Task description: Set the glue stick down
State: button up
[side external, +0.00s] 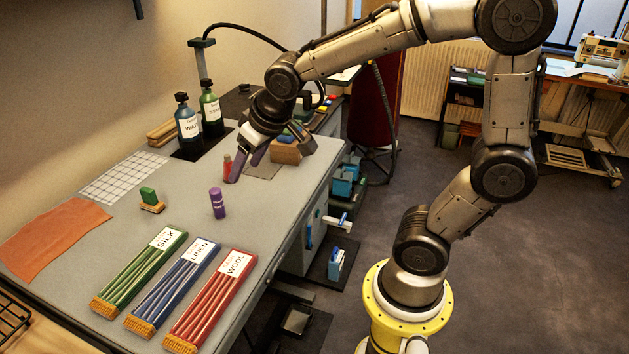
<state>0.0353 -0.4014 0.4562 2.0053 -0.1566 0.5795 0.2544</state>
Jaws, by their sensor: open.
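A purple cylinder with a label (217,203), which looks like the glue stick, stands upright on the grey tabletop (190,225), left of the table's front edge. My gripper (245,171) is open and tilted downward, above and to the right of the purple cylinder and apart from it. A small red cylinder (227,167) stands just left of my gripper's fingers; I cannot tell whether they touch it. Nothing shows clearly held between the fingers.
Green silk (138,275), blue linen (172,289) and red wool (211,301) trays lie in front. A green-topped block (149,199), orange cloth (50,238) and gridded sheet (122,177) are left. Two bottles (187,123) (211,108) stand behind. Bare tabletop surrounds the purple cylinder.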

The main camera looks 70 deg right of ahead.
jog(key=s+a+r+n, duration=0.1)
jog(key=s, duration=0.8)
jog(key=s+a+r+n+y, duration=0.1)
jog(key=s+a, duration=0.1)
jog(key=s, duration=0.7)
jog(key=shift+r, duration=0.15)
dwell(0.4)
